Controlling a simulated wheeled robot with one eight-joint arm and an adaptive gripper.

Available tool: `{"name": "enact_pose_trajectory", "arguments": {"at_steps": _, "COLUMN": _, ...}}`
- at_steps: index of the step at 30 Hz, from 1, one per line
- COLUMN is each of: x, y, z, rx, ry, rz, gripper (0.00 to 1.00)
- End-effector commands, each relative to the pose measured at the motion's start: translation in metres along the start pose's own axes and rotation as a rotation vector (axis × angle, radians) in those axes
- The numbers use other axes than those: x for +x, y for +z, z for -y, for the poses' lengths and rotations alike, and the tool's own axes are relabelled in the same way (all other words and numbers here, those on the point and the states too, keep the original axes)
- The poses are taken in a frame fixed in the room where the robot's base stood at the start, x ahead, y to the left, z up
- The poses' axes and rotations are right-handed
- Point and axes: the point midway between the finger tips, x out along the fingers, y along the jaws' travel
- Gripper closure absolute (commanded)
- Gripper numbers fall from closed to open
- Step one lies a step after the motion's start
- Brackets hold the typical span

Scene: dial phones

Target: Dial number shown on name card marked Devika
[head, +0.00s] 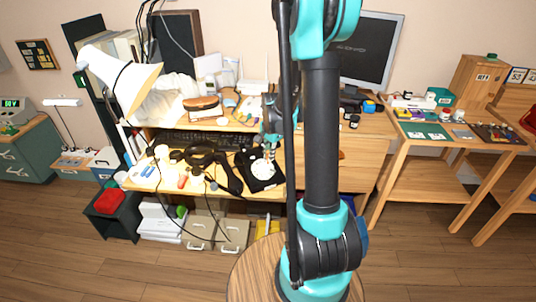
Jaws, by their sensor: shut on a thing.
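A black phone (255,184) with a pale round dial (263,168) sits on the wooden desk (318,178), left of my arm. A black handset (226,175) lies to its left. My gripper (268,156) points down over the dial's upper part. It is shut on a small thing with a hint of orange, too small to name. I cannot tell whether this touches the dial. No card marked Devika is legible in the head view, and my upright arm hides part of the desk.
A white lamp (118,80) leans over the desk's left side, near small coloured items. A keyboard (205,138) lies behind the phone. A monitor (368,48) stands at the back right. A side table (450,140) holds green cards. Floor at the right is clear.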

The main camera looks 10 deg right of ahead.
Motion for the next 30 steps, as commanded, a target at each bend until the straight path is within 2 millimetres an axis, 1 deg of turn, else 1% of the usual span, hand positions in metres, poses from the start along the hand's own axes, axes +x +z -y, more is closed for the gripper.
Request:
{"name": "enact_pose_trajectory", "arguments": {"at_steps": 5, "x": 0.002, "y": -0.002, "z": -0.007, "rx": 0.001, "ry": 0.000, "rz": 0.000, "gripper": 1.00}}
{"name": "enact_pose_trajectory", "arguments": {"at_steps": 16, "x": 0.002, "y": -0.002, "z": -0.009, "rx": 0.000, "ry": 0.000, "rz": 0.000, "gripper": 1.00}}
{"name": "enact_pose_trajectory", "arguments": {"at_steps": 24, "x": 0.005, "y": -0.002, "z": -0.019, "rx": 0.001, "ry": 0.000, "rz": 0.000, "gripper": 1.00}}
{"name": "enact_pose_trajectory", "arguments": {"at_steps": 30, "x": 0.005, "y": -0.002, "z": -0.020, "rx": 0.000, "ry": 0.000, "rz": 0.000, "gripper": 1.00}}
